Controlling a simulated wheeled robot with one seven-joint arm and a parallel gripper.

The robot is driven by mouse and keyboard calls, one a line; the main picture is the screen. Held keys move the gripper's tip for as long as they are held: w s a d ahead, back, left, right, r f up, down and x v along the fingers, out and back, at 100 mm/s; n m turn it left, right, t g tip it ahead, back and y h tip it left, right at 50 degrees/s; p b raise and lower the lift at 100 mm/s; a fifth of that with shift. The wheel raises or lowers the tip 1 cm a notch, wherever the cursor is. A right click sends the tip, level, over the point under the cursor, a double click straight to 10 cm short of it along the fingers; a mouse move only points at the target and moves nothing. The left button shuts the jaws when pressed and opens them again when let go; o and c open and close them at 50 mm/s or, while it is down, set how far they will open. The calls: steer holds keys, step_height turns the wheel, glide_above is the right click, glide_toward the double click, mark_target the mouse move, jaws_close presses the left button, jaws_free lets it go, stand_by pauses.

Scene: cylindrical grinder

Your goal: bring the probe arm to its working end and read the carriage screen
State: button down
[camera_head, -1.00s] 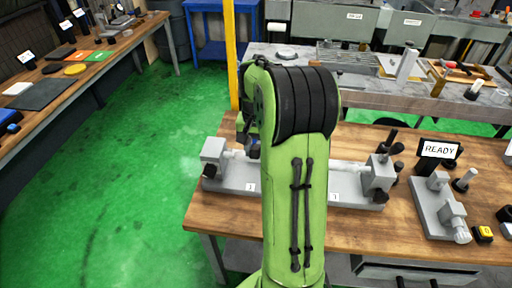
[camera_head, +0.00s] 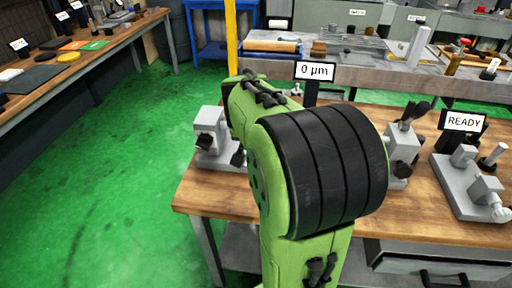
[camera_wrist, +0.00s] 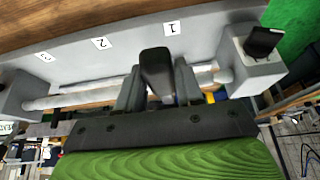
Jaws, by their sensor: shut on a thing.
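In the wrist view, my gripper (camera_wrist: 158,88) has a grey finger on each side of a black upright piece (camera_wrist: 155,70), apparently the probe arm's grip, and is shut on it. The piece stands near label 1 (camera_wrist: 172,28) on the grey grinder bed (camera_wrist: 130,45). A pale round bar (camera_wrist: 80,96) runs between the end blocks. In the head view, my arm hides the gripper and the middle of the grinder. A screen (camera_head: 315,70) reading "0 µm" rises on a black post behind my arm, apparently the carriage screen.
The grinder's left end block (camera_head: 215,138) and right end block (camera_head: 402,150) show beside my arm. A screen (camera_head: 463,121) reading "READY" stands at the right behind a grey fixture (camera_head: 468,180). The green floor (camera_head: 120,160) at the left is clear.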

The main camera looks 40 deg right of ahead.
steer(key=shift+s+a+f+b, duration=0.1)
steer(key=shift+f+b, duration=0.45)
steer(key=shift+f, duration=0.1)
steer(key=c, duration=0.8)
jaws_free()
steer(key=p+v, duration=0.5)
steer(key=v, duration=1)
steer(key=shift+s+a+r+h+p, duration=0.25)
steer(key=shift+a+h+p, duration=0.1)
steer(key=shift+a, duration=0.1)
steer(key=s+a+n+t+y+p, duration=0.1)
steer(key=s+a+n+y+p, duration=0.1)
steer(key=s+a+n, duration=0.3)
steer(key=s+a+f+n+t+y+p, duration=0.1)
steer(key=s+a+n+p, duration=0.3)
steer(key=a, duration=0.6)
steer(key=shift+s+a+n+y, duration=0.3)
steer(key=shift+s+n+y, duration=0.1)
steer(key=shift+n+y, duration=0.4)
